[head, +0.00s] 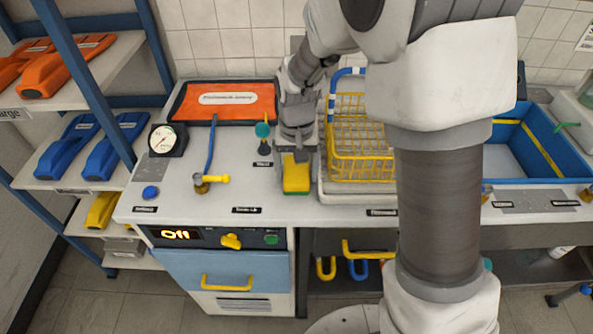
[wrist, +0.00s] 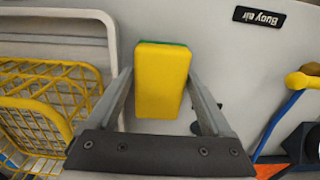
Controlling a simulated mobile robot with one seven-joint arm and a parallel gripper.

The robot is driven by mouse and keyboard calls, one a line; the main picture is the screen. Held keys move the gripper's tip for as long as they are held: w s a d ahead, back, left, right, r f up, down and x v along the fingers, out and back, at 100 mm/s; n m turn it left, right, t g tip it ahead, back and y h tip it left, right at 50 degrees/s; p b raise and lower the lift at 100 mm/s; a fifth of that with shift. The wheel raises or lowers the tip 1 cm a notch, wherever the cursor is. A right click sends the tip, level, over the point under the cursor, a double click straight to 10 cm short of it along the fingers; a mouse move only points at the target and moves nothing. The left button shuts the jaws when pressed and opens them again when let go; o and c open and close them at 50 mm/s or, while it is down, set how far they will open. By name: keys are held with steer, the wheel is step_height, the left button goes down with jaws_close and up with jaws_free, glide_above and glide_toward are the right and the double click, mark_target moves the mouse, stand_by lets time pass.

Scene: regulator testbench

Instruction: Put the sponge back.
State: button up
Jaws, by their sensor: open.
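The sponge (head: 296,178) is a yellow block with a green layer along its lower edge. It is at the front of the white bench top, just left of the yellow wire basket. My gripper (head: 296,152) is above and behind it, pointing down. In the wrist view the sponge (wrist: 160,82) lies between the two open fingers of my gripper (wrist: 160,76), one on each side. The fingers are close to its sides; I cannot tell whether they touch it. The sponge's underside is hidden.
The yellow basket (head: 362,155) stands close right of my gripper. A small teal-topped fitting (head: 262,132) and a blue-lever valve (head: 205,182) stand to the left. An orange tray (head: 225,100) lies behind. A blue bin (head: 510,160) is at right. The bench's front left is mostly clear.

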mark_target(296, 171)
step_height(296, 171, up, 12)
steer(key=p, duration=0.2)
steer(key=s+d+r+t, duration=0.2)
steer(key=s+d+r, duration=0.3)
steer(key=s, duration=0.4)
steer(key=s+d+r+t, duration=0.3)
steer(key=s+d+r, duration=0.2)
steer(key=s+d, duration=0.2)
steer(key=shift+s+d+t, duration=0.25)
steer(key=shift+s+t, duration=0.05)
steer(key=shift+s, duration=0.7)
step_height(296, 171, up, 5)
steer(key=p, duration=0.5)
steer(key=shift+r, duration=0.2)
